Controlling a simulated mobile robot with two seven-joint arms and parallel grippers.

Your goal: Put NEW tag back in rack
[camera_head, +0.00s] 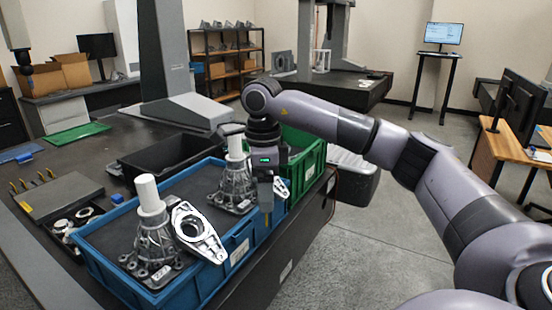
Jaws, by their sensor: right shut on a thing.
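My right gripper (267,203) points down at the right end of the blue crate (107,275), close to the green crate (308,165). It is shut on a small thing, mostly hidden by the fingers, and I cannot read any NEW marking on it. A silver metal piece (282,187) shows just right of the fingers; I cannot tell whether it touches them. A grey casting with a white cylinder (235,175) stands just left of the gripper. I cannot make out a tag rack for certain. My left gripper is not in view.
Another casting (152,240) and a silver bracket (197,232) are in the blue crate. A black tray (160,155) lies behind it. A grey block with yellow-handled tools (60,197) is at left.

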